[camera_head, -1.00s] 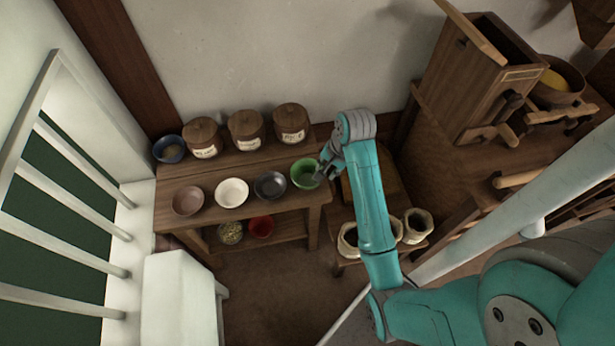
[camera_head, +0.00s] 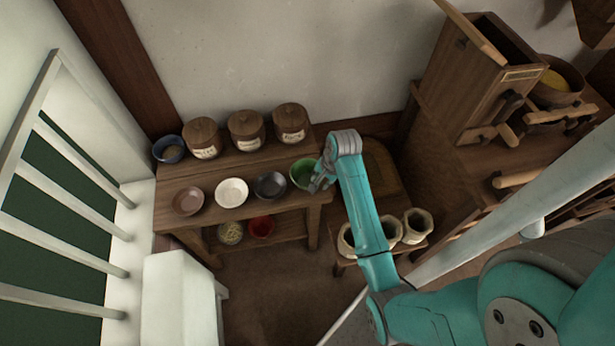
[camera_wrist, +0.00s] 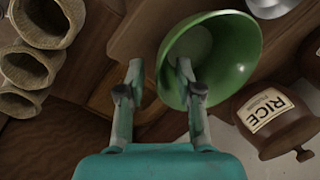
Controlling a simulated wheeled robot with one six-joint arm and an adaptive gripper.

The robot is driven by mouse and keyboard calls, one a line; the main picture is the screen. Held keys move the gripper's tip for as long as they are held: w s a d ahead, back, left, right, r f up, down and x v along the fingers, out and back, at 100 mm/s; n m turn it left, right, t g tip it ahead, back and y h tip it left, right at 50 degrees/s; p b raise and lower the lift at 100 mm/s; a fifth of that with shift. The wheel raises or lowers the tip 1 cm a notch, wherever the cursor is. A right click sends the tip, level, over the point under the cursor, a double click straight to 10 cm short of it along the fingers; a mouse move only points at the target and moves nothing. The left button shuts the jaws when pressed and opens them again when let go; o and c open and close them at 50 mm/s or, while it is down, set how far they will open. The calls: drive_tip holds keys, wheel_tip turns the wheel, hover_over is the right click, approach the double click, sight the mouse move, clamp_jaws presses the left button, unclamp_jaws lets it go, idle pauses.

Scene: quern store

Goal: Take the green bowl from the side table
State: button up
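The green bowl (camera_head: 299,171) is at the right end of the side table (camera_head: 232,172), in the front row. In the wrist view the green bowl (camera_wrist: 232,62) is seen from above, its hollow in sight. My gripper (camera_head: 317,182) is at the bowl's right front side. In the wrist view my gripper (camera_wrist: 160,66) has a clear gap between its fingers. The right finger overlaps the bowl's inside and the left finger is outside, so the near rim lies between them. I cannot tell whether either finger touches it.
A black bowl (camera_head: 270,185) stands just left of the green one, then a white bowl (camera_head: 231,192) and a brown bowl (camera_head: 188,201). Lidded jars, one a RICE jar (camera_wrist: 275,118), stand behind. Open sacks (camera_head: 417,225) stand to the right. A red bowl (camera_head: 261,227) is on the lower shelf.

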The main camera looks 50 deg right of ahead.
drive_tip(key=shift+w+f, duration=0.1)
drive_tip(key=shift+f, duration=0.15)
clamp_jaws()
